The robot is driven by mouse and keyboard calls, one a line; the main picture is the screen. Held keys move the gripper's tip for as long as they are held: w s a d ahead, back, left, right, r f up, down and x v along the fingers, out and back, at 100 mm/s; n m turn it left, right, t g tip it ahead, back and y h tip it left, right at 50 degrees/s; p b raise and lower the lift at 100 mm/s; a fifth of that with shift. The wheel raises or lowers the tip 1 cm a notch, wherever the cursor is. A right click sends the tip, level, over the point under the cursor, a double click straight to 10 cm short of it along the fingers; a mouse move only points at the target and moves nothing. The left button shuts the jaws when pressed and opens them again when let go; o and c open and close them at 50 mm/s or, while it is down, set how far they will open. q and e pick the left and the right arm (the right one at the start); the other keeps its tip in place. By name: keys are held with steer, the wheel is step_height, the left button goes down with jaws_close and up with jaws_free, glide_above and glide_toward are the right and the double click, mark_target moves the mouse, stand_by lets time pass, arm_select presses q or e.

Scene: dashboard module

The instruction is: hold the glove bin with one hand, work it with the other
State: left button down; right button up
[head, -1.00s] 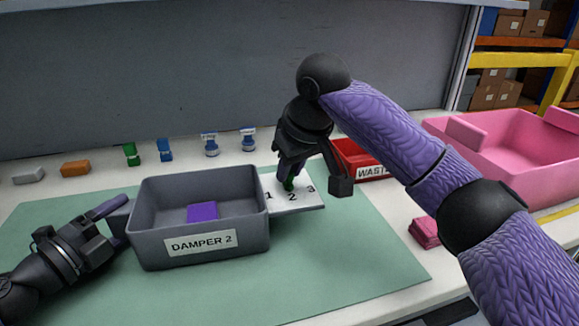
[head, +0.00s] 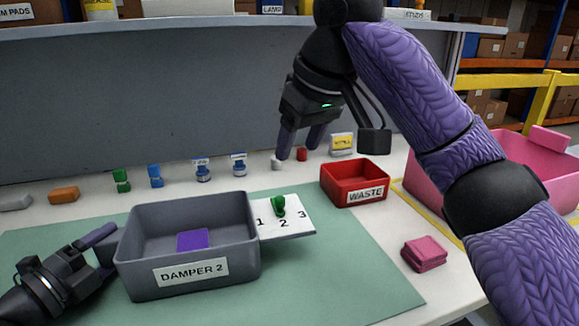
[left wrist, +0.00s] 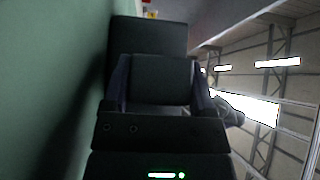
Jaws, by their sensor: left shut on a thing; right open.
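The grey bin (head: 187,275), labelled DAMPER 2, stands on the green mat with a flat purple block (head: 193,240) inside. A white plate (head: 297,229) marked 1, 2, 3 sticks out from its right side. A green lever (head: 279,204) stands on the plate, just behind the 2. My left gripper (head: 105,240) is shut on a dark tab at the bin's left side; the tab (left wrist: 160,80) fills the space between the fingers in the left wrist view. My right gripper (head: 300,150) is open and empty, above and behind the plate, apart from the lever.
A red WASTE tray (head: 350,196) stands right of the plate. Pink pads (head: 424,254) and a large pink bin (head: 420,180) are further right. Several small coloured items (head: 155,176) line the back. The mat's front right is clear.

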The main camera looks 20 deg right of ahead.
stand_by(0.3)
arm_select(q)
jaws_free()
steer(key=shift+f, duration=0.1)
steer(key=shift+a, duration=0.1)
